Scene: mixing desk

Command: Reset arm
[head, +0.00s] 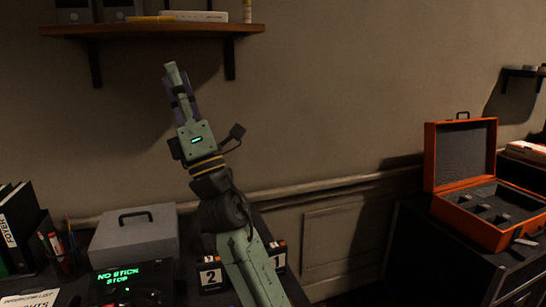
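My arm rises from the lower middle of the head view, in front of the desk. My gripper (176,78) is at its upper end, pointing up and slightly left, below the wall shelf in the picture. The gripper is seen nearly edge-on, so its finger gap does not show clearly. Purplish parts show beside the fingers, and I cannot tell if they belong to the gripper. No held object can be made out.
A wall shelf (150,29) with small items is above. A grey box (133,238), a black device (130,282) with green text, a pen cup (62,258) and binders (20,228) stand at left. An open orange case (470,212) sits on a dark cabinet at right. The wall between is clear.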

